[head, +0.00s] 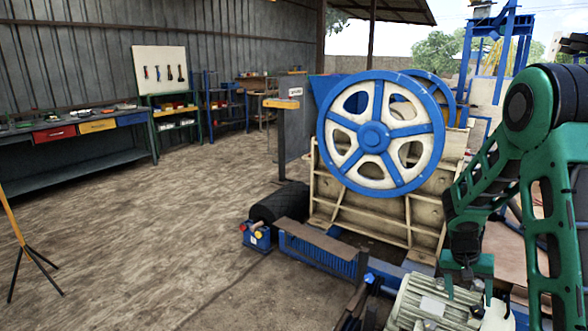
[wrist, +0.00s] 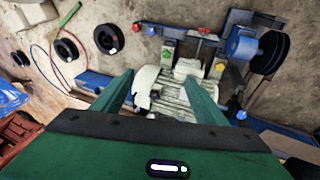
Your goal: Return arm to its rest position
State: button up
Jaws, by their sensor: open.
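My arm is green and black and reaches down along the right side of the head view, bent at its joints. My gripper (head: 468,289) hangs low over a pale grey-green ribbed motor (head: 432,302). In the wrist view my gripper (wrist: 158,86) has its two green fingers spread apart. The motor (wrist: 178,95) shows beyond and between them, and nothing is visibly held. Whether the fingers touch the motor is hard to tell.
The jaw crusher's blue and white flywheel (head: 373,136) and cream frame (head: 335,205) stand left of my arm. A blue slotted guard (head: 318,256) and a small blue control box (head: 256,237) lie low in front. The dirt floor (head: 170,230) at left is mostly clear.

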jog(key=s+a+r+y, duration=0.2)
jog(key=s+r, duration=1.1)
jog(key=s, duration=0.1)
jog(key=s+a+r+y, duration=0.1)
jog(key=s+a+r, duration=0.1)
jog(key=s, duration=0.7)
jog(key=s+a+r+y, duration=0.1)
jog(key=s+a+r, duration=0.2)
jog(key=s, duration=0.6)
jog(key=shift+s+a+n, duration=0.15)
jog(key=shift+a+n, duration=0.15)
jog(key=shift+a, duration=0.75)
jog(key=shift+r, duration=0.1)
jog(key=shift+w+f, duration=0.25)
jog(key=shift+w, duration=0.35)
